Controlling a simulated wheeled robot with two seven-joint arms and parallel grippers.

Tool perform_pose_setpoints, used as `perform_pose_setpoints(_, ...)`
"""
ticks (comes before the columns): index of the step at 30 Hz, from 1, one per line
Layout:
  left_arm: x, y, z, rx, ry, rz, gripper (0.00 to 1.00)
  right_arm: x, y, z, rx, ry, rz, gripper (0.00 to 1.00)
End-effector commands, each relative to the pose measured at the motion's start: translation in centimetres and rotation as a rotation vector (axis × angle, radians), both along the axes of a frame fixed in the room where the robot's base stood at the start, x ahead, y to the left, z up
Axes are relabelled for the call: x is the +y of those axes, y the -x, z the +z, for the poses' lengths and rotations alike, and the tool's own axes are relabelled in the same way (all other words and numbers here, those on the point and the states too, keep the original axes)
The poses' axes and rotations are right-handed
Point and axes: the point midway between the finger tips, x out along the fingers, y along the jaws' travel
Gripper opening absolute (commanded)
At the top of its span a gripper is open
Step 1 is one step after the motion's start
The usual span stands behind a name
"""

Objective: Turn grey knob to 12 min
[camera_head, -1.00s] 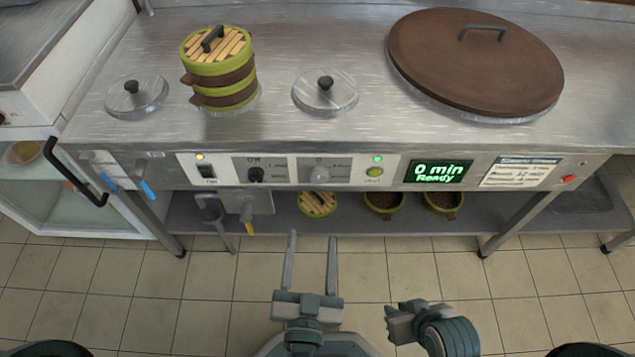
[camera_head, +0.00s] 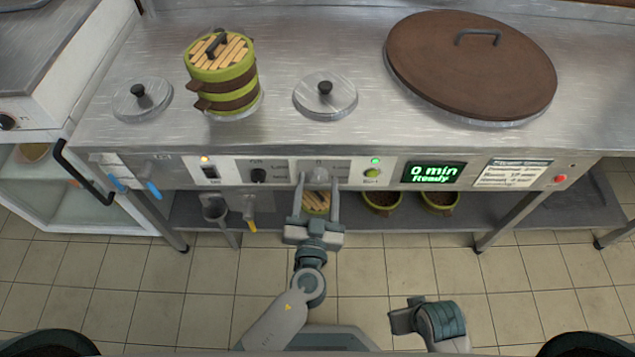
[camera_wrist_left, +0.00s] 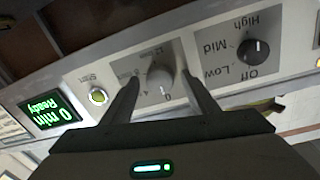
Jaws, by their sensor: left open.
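The grey knob (camera_head: 320,174) sits on its grey dial plate on the front control panel. In the left wrist view the grey knob (camera_wrist_left: 160,78) shows between the fingers, with its 0 mark near the bottom. My left gripper (camera_head: 319,180) is open, its two fingertips at either side of the knob, with no clear contact to be seen. It also shows in the left wrist view (camera_wrist_left: 162,85). The display (camera_head: 433,173) reads "0 min Ready". My right gripper (camera_head: 403,318) hangs low at the front right, away from the panel; its fingers are not clear.
A black knob (camera_head: 258,175) marked Off, Low, Mid, High is left of the grey knob. A lit green button (camera_head: 372,173) is to its right. A red button (camera_head: 560,179) is at the far right. Stacked steamers (camera_head: 221,75) and a brown lid (camera_head: 470,65) are on the counter above.

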Motion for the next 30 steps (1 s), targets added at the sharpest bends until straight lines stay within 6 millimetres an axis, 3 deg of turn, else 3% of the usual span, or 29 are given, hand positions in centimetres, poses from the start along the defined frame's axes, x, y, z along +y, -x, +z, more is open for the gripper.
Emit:
perform_pose_setpoints(11,-0.02,-0.33,0.0,0.0,0.0,0.0,0.51,0.02,-0.06,-0.3,-0.001,0.0,0.0,0.18)
perform_pose_setpoints(16,-0.02,-0.31,-0.01,0.0,0.0,0.0,0.12,0.02,-0.05,-0.31,0.0,0.0,0.0,0.18)
perform_pose_setpoints(30,-0.02,-0.28,-0.05,0.0,-0.061,-0.001,0.12,0.01,-0.05,0.08,0.0,0.0,0.0,0.18)
